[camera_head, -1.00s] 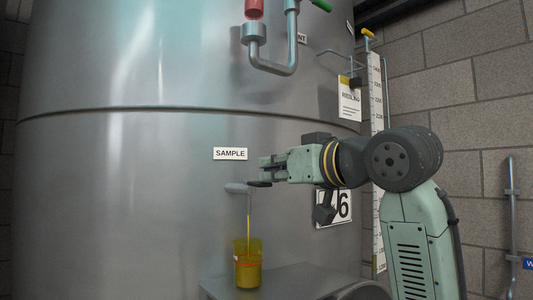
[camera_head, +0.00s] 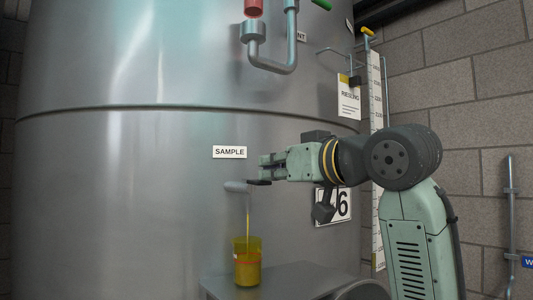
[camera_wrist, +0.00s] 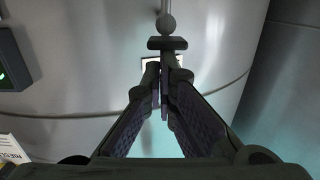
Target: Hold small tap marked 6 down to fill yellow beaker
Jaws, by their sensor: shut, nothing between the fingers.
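The beaker stands upright below and has a red line; the liquid looks near that line, but the exact level is hard to tell. My gripper (camera_head: 266,173) is shut and empty, right at the tap's dark lever (camera_head: 259,183) and seemingly on top of it. In the wrist view my fingers (camera_wrist: 164,85) point at a dark crossbar with a round knob.
The beaker stands on a grey metal shelf (camera_head: 290,277) at the tank (camera_head: 110,200). Bent piping (camera_head: 275,68) with a red part hangs above. A level gauge (camera_head: 377,130) and a Riesling card (camera_head: 348,98) are at the right. The tank front left of the tap is clear.

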